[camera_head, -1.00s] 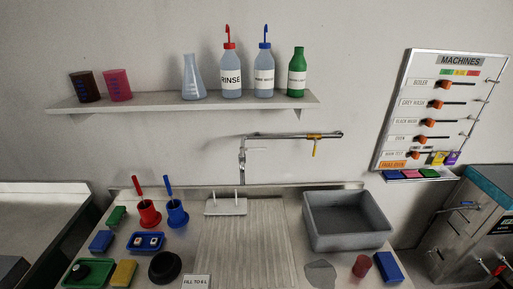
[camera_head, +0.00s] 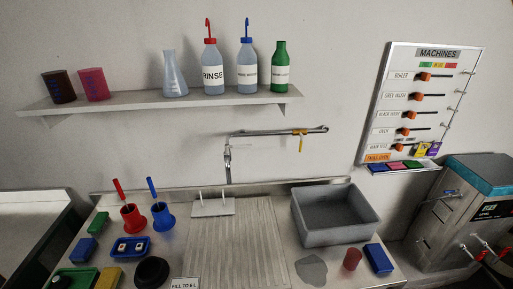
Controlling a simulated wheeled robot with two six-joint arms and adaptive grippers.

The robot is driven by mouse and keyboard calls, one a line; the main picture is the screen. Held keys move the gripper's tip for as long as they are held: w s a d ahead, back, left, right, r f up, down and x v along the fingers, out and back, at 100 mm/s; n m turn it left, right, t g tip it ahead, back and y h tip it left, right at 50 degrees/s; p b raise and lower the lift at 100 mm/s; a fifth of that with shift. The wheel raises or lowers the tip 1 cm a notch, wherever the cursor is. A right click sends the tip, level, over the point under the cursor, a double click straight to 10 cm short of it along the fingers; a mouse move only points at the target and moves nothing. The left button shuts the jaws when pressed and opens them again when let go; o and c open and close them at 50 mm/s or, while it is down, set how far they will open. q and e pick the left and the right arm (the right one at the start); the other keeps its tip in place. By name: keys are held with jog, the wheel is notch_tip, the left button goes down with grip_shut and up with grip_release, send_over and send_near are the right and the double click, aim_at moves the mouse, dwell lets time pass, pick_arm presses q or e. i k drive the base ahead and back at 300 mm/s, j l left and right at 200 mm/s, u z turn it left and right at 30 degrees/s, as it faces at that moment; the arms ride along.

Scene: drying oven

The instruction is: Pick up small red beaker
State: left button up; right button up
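A small dark red beaker (camera_head: 352,259) stands on the right part of the metal counter. It is just left of a blue block (camera_head: 378,258) and in front of the grey basin (camera_head: 336,238). On the wall shelf at the upper left, a pinkish-red beaker (camera_head: 93,84) stands beside a dark brown beaker (camera_head: 58,87). Neither of my grippers shows in the head view.
The shelf (camera_head: 200,101) also holds a flask (camera_head: 174,74) and several bottles. A faucet (camera_head: 262,135) juts out above the ribbed drainboard (camera_head: 232,250). Red (camera_head: 131,217) and blue (camera_head: 163,217) holders stand at the left. A machine (camera_head: 462,215) stands at the right.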

aim_at(354, 255)
jog(key=z, duration=1.2)
